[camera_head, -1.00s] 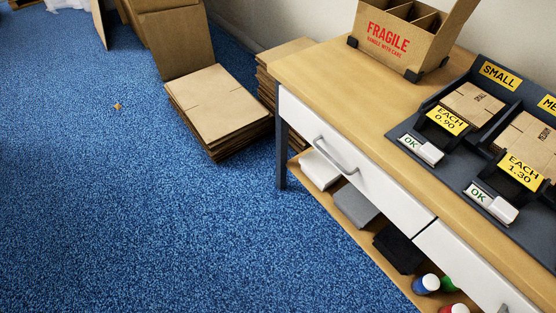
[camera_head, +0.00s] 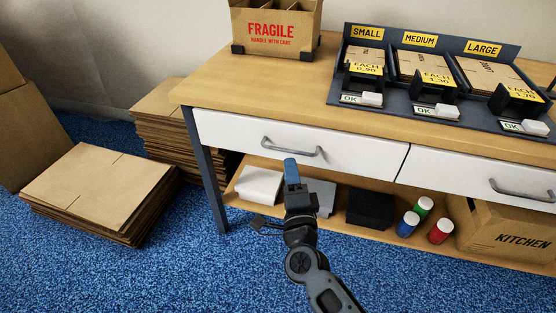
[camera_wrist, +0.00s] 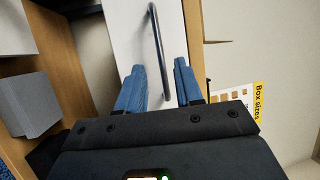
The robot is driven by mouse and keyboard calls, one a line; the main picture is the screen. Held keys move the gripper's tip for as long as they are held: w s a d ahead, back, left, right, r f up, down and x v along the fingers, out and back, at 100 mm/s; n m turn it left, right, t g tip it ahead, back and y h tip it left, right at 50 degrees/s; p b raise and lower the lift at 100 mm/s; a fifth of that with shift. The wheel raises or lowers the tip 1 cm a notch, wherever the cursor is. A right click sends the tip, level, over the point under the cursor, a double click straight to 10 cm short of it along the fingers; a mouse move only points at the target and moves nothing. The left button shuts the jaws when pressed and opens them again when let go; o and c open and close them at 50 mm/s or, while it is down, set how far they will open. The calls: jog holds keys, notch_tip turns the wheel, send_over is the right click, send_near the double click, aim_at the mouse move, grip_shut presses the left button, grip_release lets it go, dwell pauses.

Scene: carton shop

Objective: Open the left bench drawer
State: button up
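The left bench drawer (camera_head: 350,153) is a white front under the wooden bench top and stands shut. Its grey bar handle (camera_head: 291,149) is near the middle of the front. My gripper (camera_head: 291,166), with blue fingers, is just below and in front of the handle in the head view. In the wrist view my gripper (camera_wrist: 160,82) is open, its two blue fingers apart. The handle (camera_wrist: 155,35) runs into the gap between them there, with the white drawer front (camera_wrist: 130,30) behind. I cannot tell whether the fingers touch the handle.
The right drawer (camera_head: 470,183) is shut. The lower shelf holds a white stack (camera_head: 259,185), a black stack (camera_head: 370,208), several coloured rolls and a kitchen carton (camera_head: 510,228). A fragile carton (camera_head: 276,30) and a price rack (camera_head: 375,101) stand on top. Flat cartons (camera_head: 90,190) lie left.

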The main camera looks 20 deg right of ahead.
aim_at(289, 156)
jog(key=x, duration=0.5)
jog(key=shift+w+d+r+b, duration=0.1)
jog(key=shift+w+d+b, duration=0.1)
jog(key=shift+b, duration=0.2)
jog(key=shift+c, duration=0.3)
grip_shut()
dwell(0.7)
